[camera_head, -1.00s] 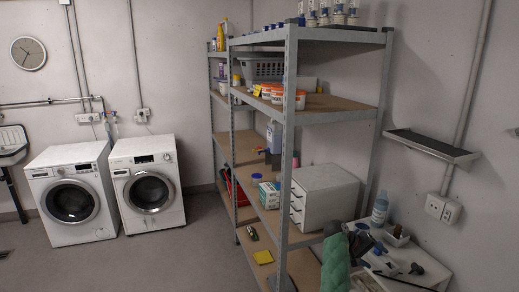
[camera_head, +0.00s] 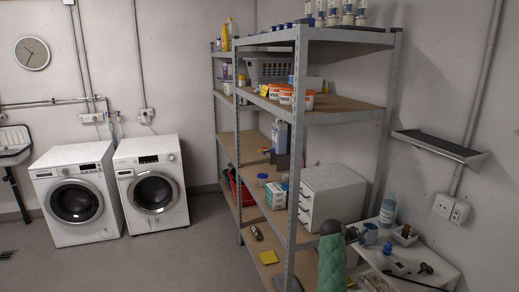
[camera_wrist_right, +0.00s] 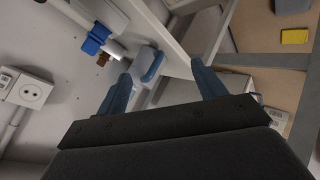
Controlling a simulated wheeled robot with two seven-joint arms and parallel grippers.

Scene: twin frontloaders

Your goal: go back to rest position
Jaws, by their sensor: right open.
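My right gripper (camera_head: 353,235) shows small at the lower right of the head view, beside the green-sleeved part of my right arm, in front of the shelf and the small white table (camera_head: 432,272). In the right wrist view its two blue fingers (camera_wrist_right: 160,72) stand wide apart with nothing between them. Beyond them are the white table edge and the shelf. My left gripper is in neither view. The two white front-loading washers, the left one (camera_head: 75,200) and the right one (camera_head: 152,190), stand with doors closed at the left of the head view.
A metal shelf (camera_head: 345,116) with tubs, a grey basket (camera_head: 268,69) and a white drawer unit (camera_head: 328,193) fills the middle. A clear bottle (camera_head: 387,209) stands on the white table. A wall ledge (camera_head: 440,145) is at right. The floor before the washers is clear.

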